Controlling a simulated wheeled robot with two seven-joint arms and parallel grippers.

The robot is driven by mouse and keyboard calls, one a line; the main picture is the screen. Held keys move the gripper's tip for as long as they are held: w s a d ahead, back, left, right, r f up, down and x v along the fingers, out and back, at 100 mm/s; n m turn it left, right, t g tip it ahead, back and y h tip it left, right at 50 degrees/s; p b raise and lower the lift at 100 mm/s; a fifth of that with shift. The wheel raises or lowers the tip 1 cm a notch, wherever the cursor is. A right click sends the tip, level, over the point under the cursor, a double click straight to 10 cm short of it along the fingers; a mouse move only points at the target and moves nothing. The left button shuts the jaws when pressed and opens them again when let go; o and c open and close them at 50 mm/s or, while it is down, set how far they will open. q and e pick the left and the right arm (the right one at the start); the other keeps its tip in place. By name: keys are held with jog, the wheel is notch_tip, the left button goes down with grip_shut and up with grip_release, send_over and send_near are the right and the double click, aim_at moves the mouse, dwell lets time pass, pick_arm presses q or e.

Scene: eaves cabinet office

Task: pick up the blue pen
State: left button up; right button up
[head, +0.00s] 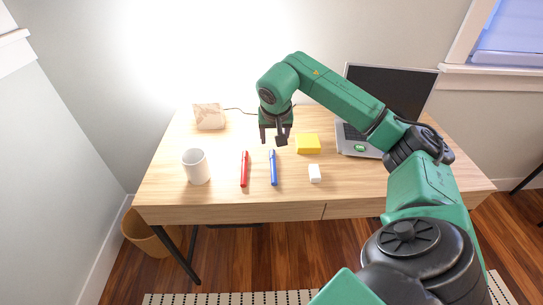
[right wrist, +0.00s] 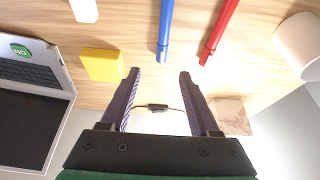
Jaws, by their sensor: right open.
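The blue pen (head: 273,168) lies on the wooden desk (head: 225,190), pointing toward the back, between a red pen (head: 244,169) and a white eraser-like block (head: 315,173). My right gripper (head: 276,140) is open and empty above the desk, near the far end of the blue pen. In the right wrist view the blue pen (right wrist: 165,30) is ahead of the open fingers (right wrist: 158,75), roughly between their lines and apart from them. The red pen (right wrist: 219,32) lies to its right there. My left gripper is not in view.
A yellow block (head: 308,144) lies right of the gripper, with an open laptop (head: 362,150) farther right. A white mug (head: 196,167) stands at the left, and a beige packet (head: 209,116) sits behind it. A thin cable (head: 240,111) lies at the back.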

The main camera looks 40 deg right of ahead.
aim_at(273, 154)
jog(key=p+x, duration=0.1)
jog(key=x, duration=0.9)
jog(key=shift+a, duration=0.2)
grip_shut()
